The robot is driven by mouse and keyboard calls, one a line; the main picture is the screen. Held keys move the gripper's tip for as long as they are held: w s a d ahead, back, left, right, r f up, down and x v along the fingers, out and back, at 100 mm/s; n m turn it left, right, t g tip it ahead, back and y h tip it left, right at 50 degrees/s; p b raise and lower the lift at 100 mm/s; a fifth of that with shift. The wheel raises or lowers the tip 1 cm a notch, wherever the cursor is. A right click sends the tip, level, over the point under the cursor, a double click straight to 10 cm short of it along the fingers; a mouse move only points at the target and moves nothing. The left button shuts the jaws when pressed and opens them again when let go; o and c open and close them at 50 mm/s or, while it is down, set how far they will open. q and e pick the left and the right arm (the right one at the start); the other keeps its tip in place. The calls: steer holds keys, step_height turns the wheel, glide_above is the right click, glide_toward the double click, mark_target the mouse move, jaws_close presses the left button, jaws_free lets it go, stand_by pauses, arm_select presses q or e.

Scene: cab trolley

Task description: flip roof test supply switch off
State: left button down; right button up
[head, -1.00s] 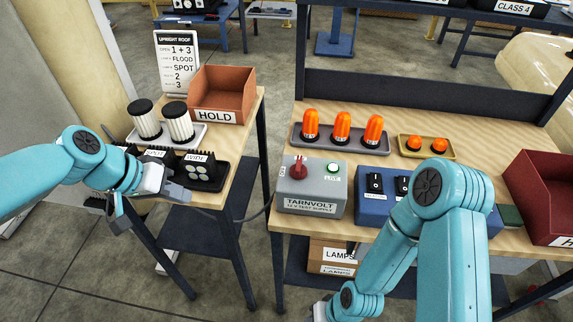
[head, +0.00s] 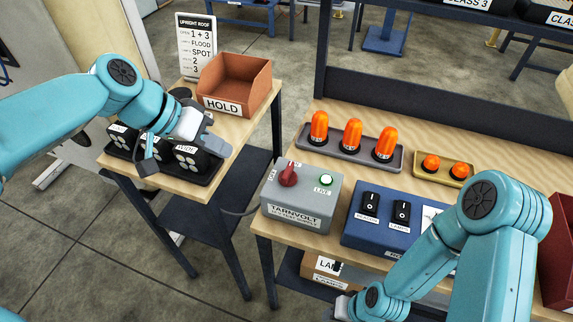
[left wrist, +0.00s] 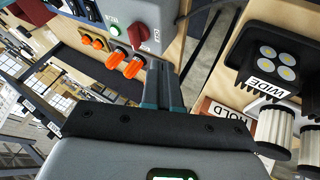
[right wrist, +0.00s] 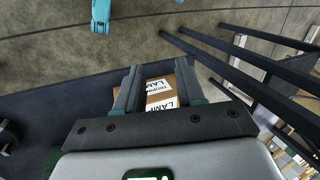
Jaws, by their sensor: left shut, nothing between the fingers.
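The grey TARNVOLT test supply box (head: 300,202) stands at the left end of the right-hand bench. Its red switch knob (head: 288,175) is on top, with a lit green LIVE lamp (head: 326,180) beside it. The knob also shows in the left wrist view (left wrist: 138,33), beyond the fingertips and apart from them. My left gripper (head: 221,147) is shut and empty, above the left-hand table and left of the box. Its closed fingers show in the left wrist view (left wrist: 163,78). My right gripper (right wrist: 158,82) is open and empty, low at the bench front; its fingers are hidden in the head view.
A blue box (head: 385,220) with two black rockers stands right of the supply. Orange beacons sit in a grey tray (head: 395,160) behind. Black lamps (head: 190,160) and a HOLD bin (head: 240,82) are on the left table. A gap separates the tables. A LAMPS carton (right wrist: 160,92) sits below.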

arm_select(q)
glide_toward(280, 178)
step_height(280, 178, down, 5)
steer(key=w, duration=0.3)
steer(key=d, duration=0.1)
steer(key=s+d+p, duration=0.1)
steer(key=d, duration=0.1)
steer(key=shift+s+d, duration=0.2)
steer(key=shift+s, duration=0.15)
steer(key=shift+d, duration=0.1)
steer(key=shift+w, duration=0.1)
arm_select(e)
steer(key=shift+w+d+r, duration=0.2)
steer(key=shift+r, duration=0.5)
arm_select(q)
steer(key=shift+d+p, duration=0.1)
steer(key=shift+p, duration=0.2)
arm_select(e)
steer(key=shift+a, duration=0.2)
